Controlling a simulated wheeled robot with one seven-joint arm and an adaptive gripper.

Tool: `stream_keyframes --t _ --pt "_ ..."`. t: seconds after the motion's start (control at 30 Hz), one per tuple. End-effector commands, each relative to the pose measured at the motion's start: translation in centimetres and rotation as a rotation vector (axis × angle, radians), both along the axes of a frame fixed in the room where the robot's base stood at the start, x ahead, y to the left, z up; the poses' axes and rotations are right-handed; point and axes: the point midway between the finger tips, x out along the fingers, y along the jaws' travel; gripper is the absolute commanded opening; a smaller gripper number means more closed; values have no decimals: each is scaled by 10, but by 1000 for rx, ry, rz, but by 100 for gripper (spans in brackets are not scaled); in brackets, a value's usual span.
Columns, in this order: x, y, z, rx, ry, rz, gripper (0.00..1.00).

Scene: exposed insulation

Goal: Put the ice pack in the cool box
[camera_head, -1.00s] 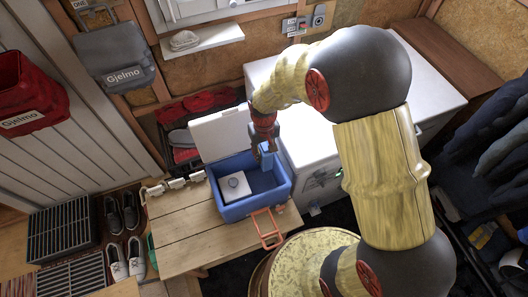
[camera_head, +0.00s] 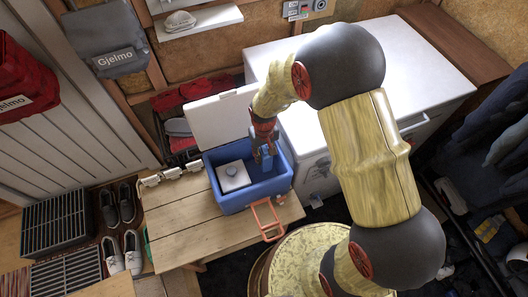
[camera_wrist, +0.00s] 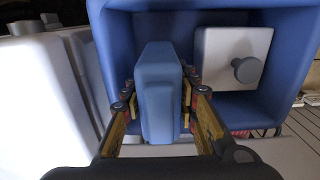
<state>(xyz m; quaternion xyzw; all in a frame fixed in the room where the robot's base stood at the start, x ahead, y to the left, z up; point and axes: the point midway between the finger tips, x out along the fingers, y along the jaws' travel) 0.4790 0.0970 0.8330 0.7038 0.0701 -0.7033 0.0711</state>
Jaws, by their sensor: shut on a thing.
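The blue cool box (camera_head: 245,202) stands open on a wooden bench, its white lid tilted back behind it. In the wrist view the blue wall of the cool box (camera_wrist: 118,60) surrounds a floor that my gripper faces. My gripper (camera_head: 262,152) is over the right part of the box, pointing down. In the wrist view my gripper (camera_wrist: 160,100) is shut on the blue ice pack (camera_wrist: 160,85), one finger on each side. The ice pack also shows in the head view (camera_head: 266,160), partly hidden by my gripper. I cannot tell whether it touches the box floor.
A white block with a round grey knob (camera_head: 234,174) sits in the left part of the box; it also shows in the wrist view (camera_wrist: 225,55). The white lid (camera_head: 222,118) stands behind. A white chest (camera_head: 400,80) is at the right, and an orange handle (camera_head: 266,220) is in front.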

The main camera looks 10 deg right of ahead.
Motion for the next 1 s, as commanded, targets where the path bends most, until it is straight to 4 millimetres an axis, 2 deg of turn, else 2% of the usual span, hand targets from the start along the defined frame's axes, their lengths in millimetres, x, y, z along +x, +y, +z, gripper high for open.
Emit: stream_keyframes --t 0.1,0.6,0.8,1.0 --pt "0 0 -20 0 1 0 0" --pt "0 0 -82 0 -1 0 0" --pt "0 0 -96 0 0 0 0" --pt "0 0 -99 0 0 0 0"
